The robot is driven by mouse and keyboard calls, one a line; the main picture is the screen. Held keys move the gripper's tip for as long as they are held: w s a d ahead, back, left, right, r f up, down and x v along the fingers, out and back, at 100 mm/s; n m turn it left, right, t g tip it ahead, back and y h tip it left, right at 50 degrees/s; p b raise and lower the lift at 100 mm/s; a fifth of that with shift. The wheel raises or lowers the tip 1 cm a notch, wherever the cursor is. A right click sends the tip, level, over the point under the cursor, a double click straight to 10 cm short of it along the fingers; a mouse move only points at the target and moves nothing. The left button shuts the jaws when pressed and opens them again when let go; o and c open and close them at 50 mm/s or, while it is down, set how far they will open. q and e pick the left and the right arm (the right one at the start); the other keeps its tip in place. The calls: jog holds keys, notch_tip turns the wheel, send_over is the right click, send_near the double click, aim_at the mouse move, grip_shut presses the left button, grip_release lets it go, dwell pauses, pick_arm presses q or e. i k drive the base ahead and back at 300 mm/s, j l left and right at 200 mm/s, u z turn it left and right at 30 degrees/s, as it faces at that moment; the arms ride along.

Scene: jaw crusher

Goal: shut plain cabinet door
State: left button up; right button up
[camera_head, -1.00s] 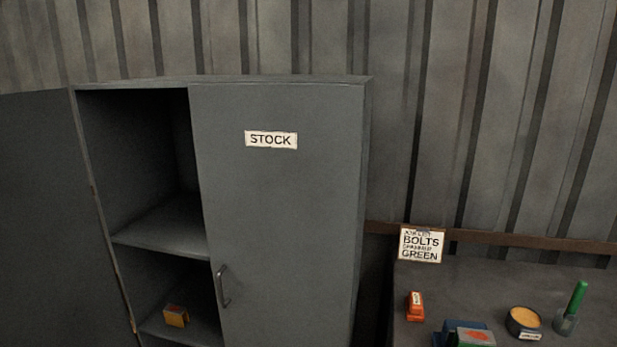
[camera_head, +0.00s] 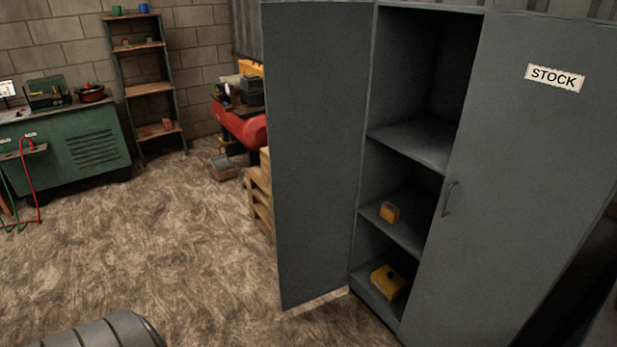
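The grey cabinet's plain door (camera_head: 318,150) stands swung open on the left, with no label or handle showing on the face I see. The cabinet's other door, the STOCK door (camera_head: 530,150), is closed on the right and has a white label and a bar handle (camera_head: 449,198). Between them the left half of the cabinet is open, showing its shelves (camera_head: 415,142). A small orange-yellow box (camera_head: 389,212) sits on the middle shelf, and a yellow object (camera_head: 388,281) sits at the bottom. Neither of my grippers is in view.
The brown floor (camera_head: 200,260) left of the open door is clear. Wooden pallets (camera_head: 262,195) and a red machine (camera_head: 240,125) stand behind the door. A shelf rack (camera_head: 150,88) and a green bench or cabinet (camera_head: 75,150) stand along the back wall.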

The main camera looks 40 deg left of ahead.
aim_at(315, 55)
jog(key=k+j+z, duration=0.1)
jog(key=z, duration=1.25)
jog(key=k+j, duration=0.1)
jog(key=j, duration=0.6)
jog(key=k+j, duration=0.1)
jog(key=j, duration=0.55)
jog(key=k+j, duration=0.1)
jog(key=j, duration=0.6)
jog(key=k+j, duration=0.1)
jog(key=j, duration=0.6)
jog(key=k+j, duration=0.1)
jog(key=j, duration=0.6)
jog(key=k+j, duration=0.1)
jog(key=j, duration=0.55)
jog(key=k+j+z, duration=0.1)
jog(key=j, duration=0.6)
jog(key=k+j, duration=0.1)
jog(key=j, duration=0.6)
